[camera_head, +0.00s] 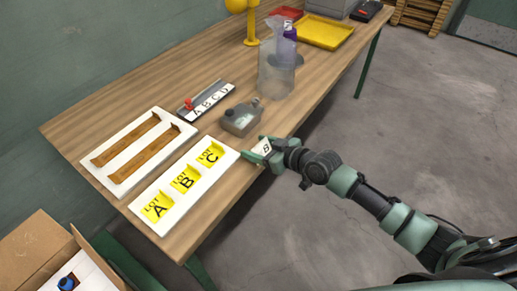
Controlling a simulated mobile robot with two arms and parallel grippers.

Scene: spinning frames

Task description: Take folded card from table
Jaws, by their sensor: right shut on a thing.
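A small white folded card (264,147) with a dark letter that looks like B is at my right gripper (257,152). The right gripper is shut on the card near the table's right edge, beside the lot tray's far end. Whether the card still touches the table (225,75) is hard to tell. The green fingers partly hide it. My right arm comes in from the lower right. My left gripper is not in view.
A white tray (150,222) holds yellow cards marked LOT A, B and C. Next to it lies a white tray (97,178) with two brown strips. A grey canister (238,120), a strip lettered A to D (210,104) and a clear container (277,78) stand nearby. Open floor lies right.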

